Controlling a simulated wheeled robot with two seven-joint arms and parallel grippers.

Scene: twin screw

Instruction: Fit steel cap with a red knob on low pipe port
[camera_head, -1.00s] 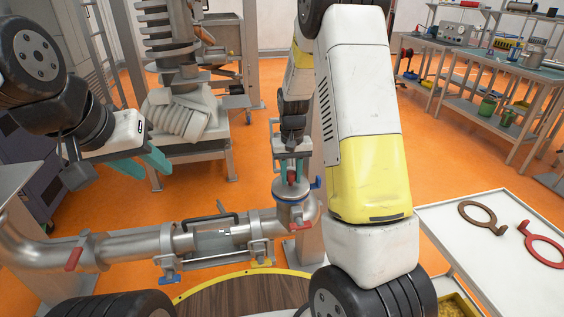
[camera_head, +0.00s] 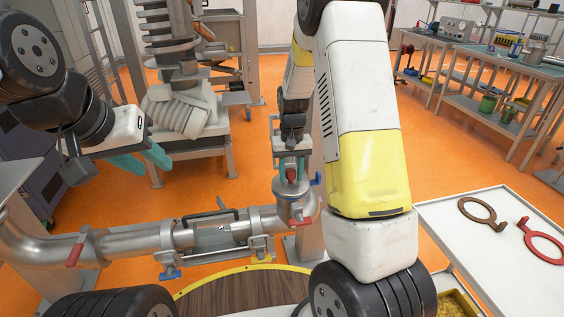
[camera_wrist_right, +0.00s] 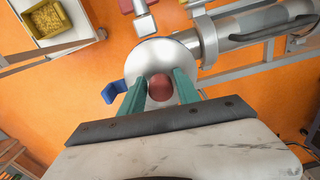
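The steel cap (camera_wrist_right: 153,58) shows in the right wrist view as a pale round disc over the upright end of the pipe. Its red knob (camera_wrist_right: 160,88) sits between my right gripper's teal fingers (camera_wrist_right: 159,84), which appear to touch it on both sides. In the head view my right gripper (camera_head: 291,168) points down at the red knob (camera_head: 291,175), above the low pipe port (camera_head: 296,208). Whether the cap is fully seated is hidden. My left gripper (camera_head: 142,160) hangs over the pipe's left part, its teal fingers apart and empty.
A blue handle (camera_head: 317,181) sticks out beside the port. The steel pipe (camera_head: 130,243) runs left with red and blue handles. A white table (camera_head: 490,250) at right holds a brown ring clamp (camera_head: 478,211) and a red one (camera_head: 544,246). A yellow bin (camera_wrist_right: 47,20) is nearby.

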